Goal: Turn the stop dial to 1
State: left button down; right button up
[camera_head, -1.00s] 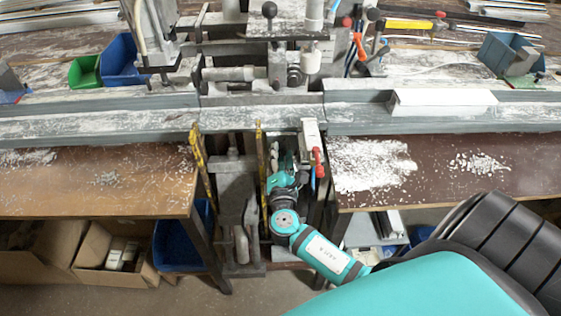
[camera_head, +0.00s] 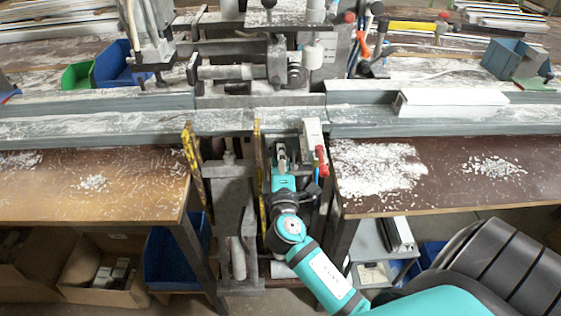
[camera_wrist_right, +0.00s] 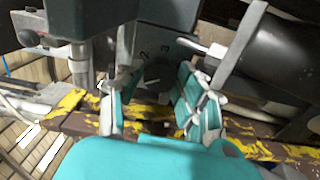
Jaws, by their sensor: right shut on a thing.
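The stop dial (camera_wrist_right: 158,75) is a dark round knob between my right fingers in the right wrist view. A grey plate behind it shows the numerals 2 and 3; a 1 is not readable, and I cannot tell the dial's setting. My right gripper (camera_wrist_right: 158,98) is shut on the dial, its teal-backed fingers on either side. In the head view my right gripper (camera_head: 283,156) reaches into the gap between the benches, under the clamp machine. The dial is hidden there. My left gripper is not in view.
Yellow-worn bars (camera_head: 258,165) stand close left of my right gripper. A red-handled lever (camera_head: 321,160) is close on its right. In the wrist view, a black cylinder (camera_wrist_right: 275,60) lies right of the fingers and a yellow-brown bar (camera_wrist_right: 75,112) crosses behind them.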

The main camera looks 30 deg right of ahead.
dwell(0.4)
jog(key=o, duration=1.1)
jog(key=shift+o, duration=0.2)
